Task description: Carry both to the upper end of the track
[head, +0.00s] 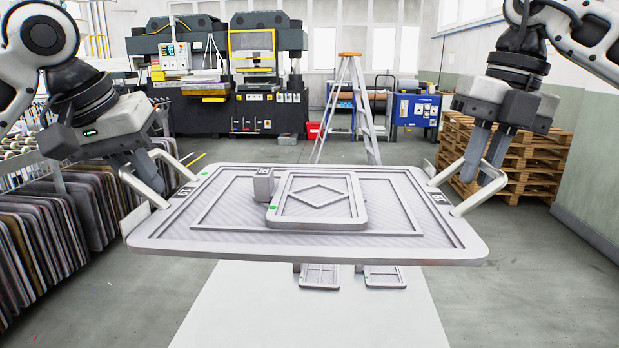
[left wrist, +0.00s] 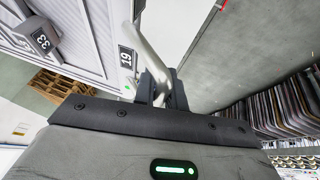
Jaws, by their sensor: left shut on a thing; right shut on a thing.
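A large grey tray (head: 400,250) with raised ribs is held up in front of me, roughly level. It has a metal bar handle at each side. My left gripper (head: 150,178) is shut on the left handle (head: 137,187). In the left wrist view, its fingers (left wrist: 158,88) close around that handle (left wrist: 142,50), beside a number label. My right gripper (head: 485,168) is shut on the right handle (head: 470,201). On the tray lie a small upright grey block (head: 263,185) and a flat panel (head: 320,222) with a diamond pattern. The block also shows in the left wrist view (left wrist: 40,40).
A white strip (head: 300,320) runs along the floor below the tray, with two small ribbed pieces (head: 320,276) partly hidden there. Racked sheets (head: 45,240) stand at left and wooden pallets (head: 530,160) at right. A stepladder (head: 360,105) and machines (head: 225,105) stand behind.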

